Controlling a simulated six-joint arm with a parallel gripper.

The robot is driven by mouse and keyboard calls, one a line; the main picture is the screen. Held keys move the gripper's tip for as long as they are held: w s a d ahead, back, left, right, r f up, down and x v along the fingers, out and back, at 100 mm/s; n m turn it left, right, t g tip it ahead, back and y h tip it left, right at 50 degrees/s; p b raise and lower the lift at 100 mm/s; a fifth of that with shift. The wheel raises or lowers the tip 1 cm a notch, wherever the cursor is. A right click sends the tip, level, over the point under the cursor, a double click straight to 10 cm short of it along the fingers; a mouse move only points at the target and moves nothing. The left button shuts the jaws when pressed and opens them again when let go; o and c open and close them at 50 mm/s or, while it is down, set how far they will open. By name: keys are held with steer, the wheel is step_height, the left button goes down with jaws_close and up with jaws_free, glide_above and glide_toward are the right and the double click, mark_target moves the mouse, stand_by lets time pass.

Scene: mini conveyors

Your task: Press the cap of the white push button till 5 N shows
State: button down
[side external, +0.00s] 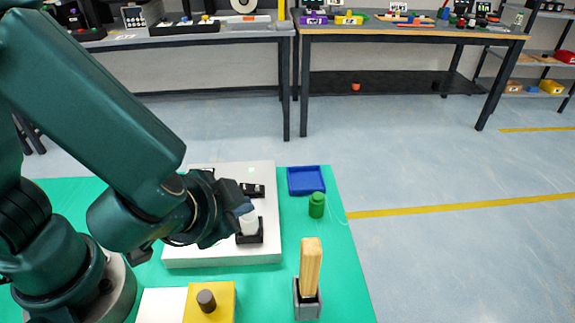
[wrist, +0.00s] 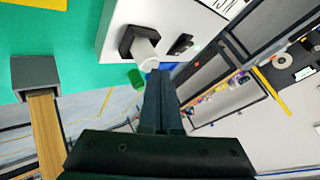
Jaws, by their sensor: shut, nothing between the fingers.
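The white push button (side external: 249,226) stands in a black holder (side external: 250,239) on a pale grey board, with its cap pointing up. My gripper (side external: 247,207) is shut and empty, with its fingertips right at the top of the button. In the wrist view the white button (wrist: 146,54) sticks out of its black holder (wrist: 127,42), and my shut fingertips (wrist: 158,76) are beside or on the end of its cap. I cannot tell whether they touch it. No force reading can be read in either view.
The pale grey board (side external: 215,257) lies on a green mat (side external: 343,270). A blue tray (side external: 306,181), a green weight-like piece (side external: 317,205), a wooden-handled tool in a grey holder (side external: 309,275) and a yellow block with a dark knob (side external: 222,310) stand around it.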

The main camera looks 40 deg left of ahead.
mark_target(243, 221)
stand_by(0.3)
steer(key=shift+r, duration=0.8)
steer(key=shift+r, duration=2.55)
